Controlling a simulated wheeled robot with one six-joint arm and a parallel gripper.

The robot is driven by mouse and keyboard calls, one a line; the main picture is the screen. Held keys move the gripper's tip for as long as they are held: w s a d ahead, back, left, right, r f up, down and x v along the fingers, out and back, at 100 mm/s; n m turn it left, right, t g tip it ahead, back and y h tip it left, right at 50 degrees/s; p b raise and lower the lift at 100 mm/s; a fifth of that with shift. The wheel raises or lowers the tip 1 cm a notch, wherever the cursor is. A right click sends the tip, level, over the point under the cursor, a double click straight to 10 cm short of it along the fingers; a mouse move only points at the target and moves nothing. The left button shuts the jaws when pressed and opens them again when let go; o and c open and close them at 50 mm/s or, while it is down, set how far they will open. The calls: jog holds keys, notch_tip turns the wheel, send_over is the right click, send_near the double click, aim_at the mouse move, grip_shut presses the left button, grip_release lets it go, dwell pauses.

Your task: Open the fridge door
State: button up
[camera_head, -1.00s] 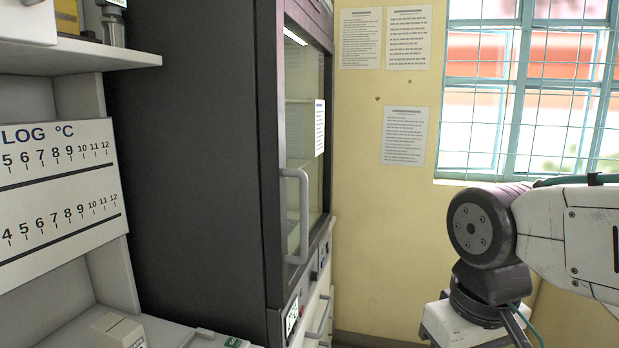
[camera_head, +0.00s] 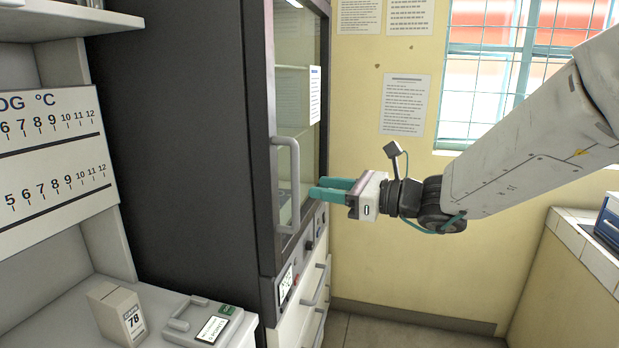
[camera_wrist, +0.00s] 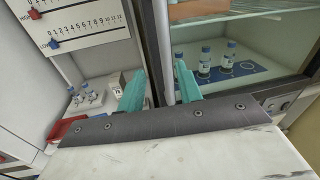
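The fridge is a dark cabinet (camera_head: 190,130) with a framed glass door (camera_head: 298,110), which looks shut. A grey vertical bar handle (camera_head: 290,185) runs along the door's left side. My gripper (camera_head: 325,188) has teal fingers and points left toward the handle's lower half, a short way to its right. In the wrist view my gripper (camera_wrist: 160,85) is open and empty, its fingers spread apart. The handle (camera_wrist: 164,50) appears upright between the fingertips there, beyond them. The fingers do not appear to touch it. Several blue-capped bottles (camera_wrist: 204,62) stand behind the glass.
Below the door are a control panel (camera_head: 288,284) and drawers with handles (camera_head: 318,285). A bench at left holds a box marked 78 (camera_head: 118,312) and a small device (camera_head: 208,322). A tiled counter (camera_head: 590,250) is at right. The floor between is clear.

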aim_at(298, 179)
jog(key=shift+m+t, duration=0.3)
jog(key=shift+m, duration=0.4)
jog(key=shift+w+r+x, duration=0.15)
jog(key=shift+x, duration=1.8)
jog(key=shift+w+r+x, duration=0.15)
jog(key=shift+x, duration=1.85)
jog(key=shift+d, duration=0.2)
